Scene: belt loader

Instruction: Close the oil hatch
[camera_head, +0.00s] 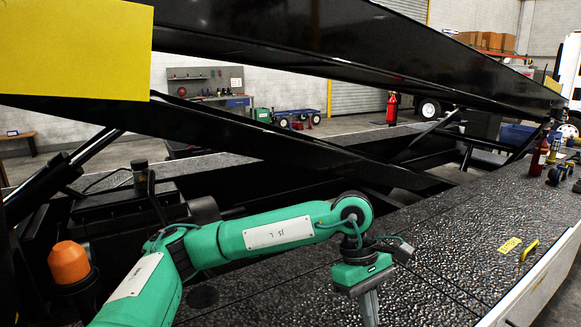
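My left gripper (370,306) is at the bottom, right of centre, on the end of the green arm. It points down over the dark textured deck, and its tips run to the picture's lower edge, so its opening is hidden. A yellow handle (530,250) stands on the deck at the right, beside a small yellow label (509,245) with unreadable text. These may belong to the oil hatch, and the panel there looks level with the deck. The gripper is left of the handle and apart from it. My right gripper is out of view.
Black lift beams (330,45) cross above the deck. An orange beacon (69,263) and a black-capped tank (125,205) stand at the left. The deck between gripper and handle is clear.

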